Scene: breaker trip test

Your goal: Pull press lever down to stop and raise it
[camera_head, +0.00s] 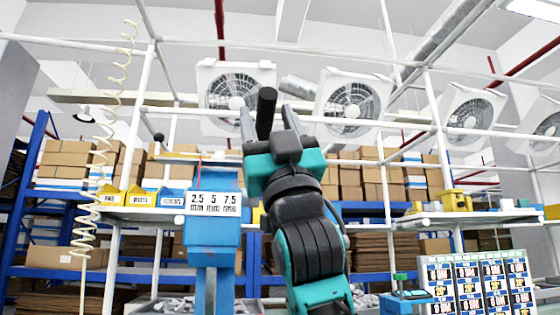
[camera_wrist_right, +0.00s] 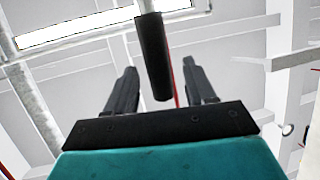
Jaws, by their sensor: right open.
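The lever's black cylindrical grip (camera_head: 266,110) stands up between the two fingers of my right gripper (camera_head: 267,118) in the head view. In the right wrist view the grip (camera_wrist_right: 153,58) sits on a pale rod and reaches down between the spread fingers of my right gripper (camera_wrist_right: 161,88). Gaps show on both sides, so the fingers do not appear to close on it. The blue press (camera_head: 211,258) stands left of my right arm, which hides part of the area beside it. My left gripper is not in view.
A black ball knob (camera_head: 158,137) on a thin rod is left of the press. A label board (camera_head: 213,203) reads 2.5, 5, 7.5. A shelf with yellow bins (camera_head: 133,196) and a coiled hose (camera_head: 92,190) are at left. A panel of cards (camera_head: 480,285) stands at lower right.

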